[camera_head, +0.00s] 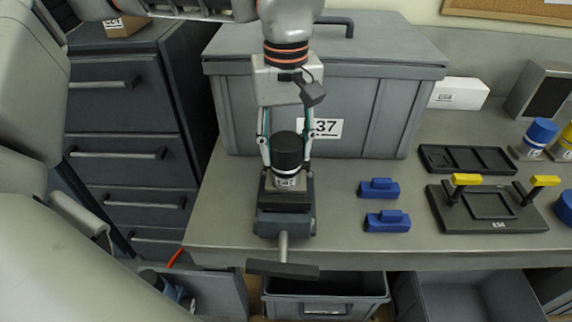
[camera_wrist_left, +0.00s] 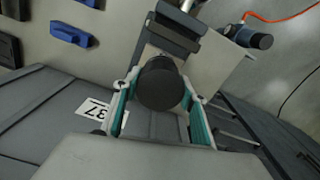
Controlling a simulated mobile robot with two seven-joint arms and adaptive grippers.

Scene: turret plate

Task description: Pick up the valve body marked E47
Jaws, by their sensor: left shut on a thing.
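The valve body (camera_head: 287,153) has a round black cap above a pale metal body. The small label on its front seems to read E47, but it is tiny. It sits upright at the jaws of a dark vise (camera_head: 285,222) on the bench's front edge. My left gripper (camera_head: 286,162) reaches down from above, with one finger on each side of the valve body, and is shut on it. In the left wrist view the black cap (camera_wrist_left: 160,84) lies between the teal-lined fingers, with the vise (camera_wrist_left: 174,28) beyond. My right gripper is not in view.
A large grey toolbox (camera_head: 375,110) stands close behind the vise. Blue blocks (camera_head: 380,189), a black tray (camera_head: 466,159) and a fixture with yellow handles (camera_head: 488,210) lie to the right. Open drawers (camera_head: 326,286) are below the bench edge.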

